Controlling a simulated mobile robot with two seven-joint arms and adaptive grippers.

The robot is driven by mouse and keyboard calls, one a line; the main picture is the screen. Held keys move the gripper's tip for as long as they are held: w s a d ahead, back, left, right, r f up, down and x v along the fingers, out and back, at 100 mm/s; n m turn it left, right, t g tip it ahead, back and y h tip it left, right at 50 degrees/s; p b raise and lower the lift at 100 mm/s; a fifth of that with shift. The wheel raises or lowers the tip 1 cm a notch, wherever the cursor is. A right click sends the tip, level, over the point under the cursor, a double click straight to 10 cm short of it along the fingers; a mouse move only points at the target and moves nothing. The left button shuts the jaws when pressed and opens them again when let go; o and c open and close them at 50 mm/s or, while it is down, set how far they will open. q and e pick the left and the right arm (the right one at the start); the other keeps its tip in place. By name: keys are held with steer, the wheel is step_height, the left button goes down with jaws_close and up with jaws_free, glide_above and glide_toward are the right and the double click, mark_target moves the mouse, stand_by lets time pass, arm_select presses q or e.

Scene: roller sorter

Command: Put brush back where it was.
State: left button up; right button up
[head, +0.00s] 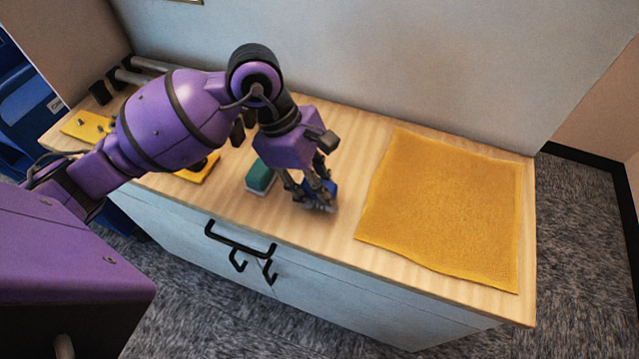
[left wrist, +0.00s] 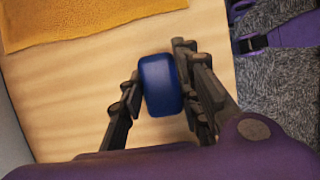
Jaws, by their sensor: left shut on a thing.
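The brush shows a blue back (left wrist: 161,84) in the left wrist view, between the two fingers of my left gripper (left wrist: 166,90). In the head view the brush (head: 328,190) is partly hidden by the fingers, at or just above the wooden counter top. My left gripper (head: 314,190) is shut on the brush and points down near the front edge of the counter. I cannot tell if the brush touches the wood. My right gripper is not in view.
A green and white sponge-like block (head: 261,176) sits just left of the gripper. A yellow cloth (head: 445,205) lies flat on the right of the counter (head: 345,143). Yellow plates and rollers (head: 130,77) are at the left, partly behind my arm. Black hooks hang from a front rail (head: 240,245).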

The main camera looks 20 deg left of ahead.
arm_select(q)
steer(key=shift+f, duration=0.2)
steer(key=o, duration=1.1)
steer(key=shift+r, duration=0.1)
steer(key=shift+r, duration=0.3)
steer(key=v, duration=1.1)
steer(key=shift+a+r, duration=0.15)
steer(key=shift+r, duration=0.15)
